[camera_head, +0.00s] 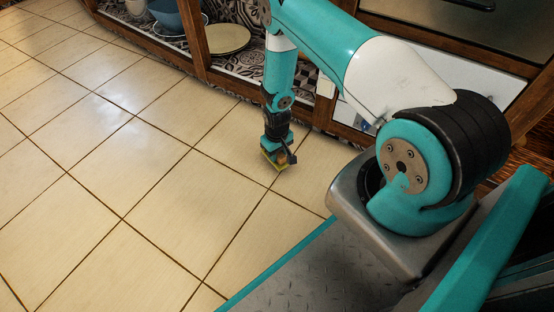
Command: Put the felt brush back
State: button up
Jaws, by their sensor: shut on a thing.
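My gripper (281,159) hangs at the end of my teal and white arm, pointing down low over the tiled floor, in front of the wooden shelving. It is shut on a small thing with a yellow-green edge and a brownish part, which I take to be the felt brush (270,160). The fingers hide much of it. I cannot tell whether the brush touches the floor.
The open shelving (201,55) runs along the top, its lower edge close behind my gripper. On its patterned bottom shelf are a beige plate (228,39), a blue bowl (166,14) and a pale cup (136,8). The tiled floor (110,160) to the left is clear.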

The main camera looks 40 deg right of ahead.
notch_tip(320, 180, down, 2)
jog(key=shift+f+b, duration=0.2)
jog(key=shift+b, duration=0.15)
jog(key=shift+r, duration=0.15)
jog(key=o, duration=0.5)
jog(key=shift+f, duration=0.2)
jog(key=o, duration=0.4)
